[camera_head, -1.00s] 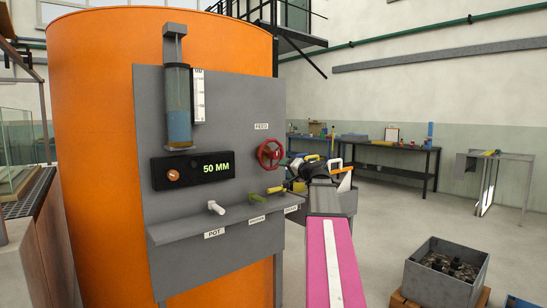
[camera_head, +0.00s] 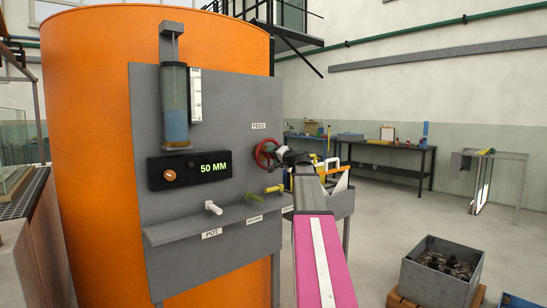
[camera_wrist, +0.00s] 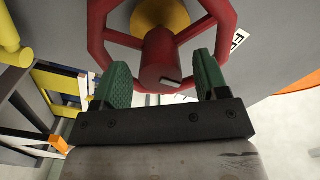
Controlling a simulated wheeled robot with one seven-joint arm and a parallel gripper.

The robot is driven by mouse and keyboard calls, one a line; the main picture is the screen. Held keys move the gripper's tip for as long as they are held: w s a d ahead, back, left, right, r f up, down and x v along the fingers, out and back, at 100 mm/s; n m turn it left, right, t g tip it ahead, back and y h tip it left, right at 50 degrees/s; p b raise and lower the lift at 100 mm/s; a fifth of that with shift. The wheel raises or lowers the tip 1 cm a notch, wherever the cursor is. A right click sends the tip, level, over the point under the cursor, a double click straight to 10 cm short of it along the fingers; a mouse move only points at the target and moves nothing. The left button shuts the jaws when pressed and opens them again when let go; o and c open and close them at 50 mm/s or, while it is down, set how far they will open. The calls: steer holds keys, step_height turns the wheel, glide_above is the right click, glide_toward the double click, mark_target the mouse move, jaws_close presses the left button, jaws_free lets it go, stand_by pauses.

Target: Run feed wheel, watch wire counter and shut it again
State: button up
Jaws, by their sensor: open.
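The red feed wheel (camera_head: 266,152) is on the grey panel (camera_head: 232,100), under the FEED label. In the wrist view the wheel's red hub (camera_wrist: 160,62) and spokes fill the top. My gripper (camera_wrist: 161,80) is open, its two green fingers at either side of the hub, and I cannot tell whether they touch it. In the head view my gripper (camera_head: 281,155) partly covers the wheel's right side. The counter display (camera_head: 213,168) reads 50 MM in green. Above it stands a clear tube (camera_head: 175,105) with blue liquid and a white scale (camera_head: 196,95).
Below the wheel, a ledge (camera_head: 213,235) carries a white handle (camera_head: 213,208), a green one (camera_head: 254,197) and a yellow one (camera_head: 274,189). A large orange tank (camera_head: 90,120) stands behind the panel.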

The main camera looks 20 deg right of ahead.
steer(key=shift+w+a, duration=0.1)
steer(key=shift+w, duration=0.2)
jaws_close()
steer(key=n, duration=0.5)
steer(key=shift+n, duration=0.3)
steer(key=n, duration=1.5)
steer(key=shift+n, duration=0.4)
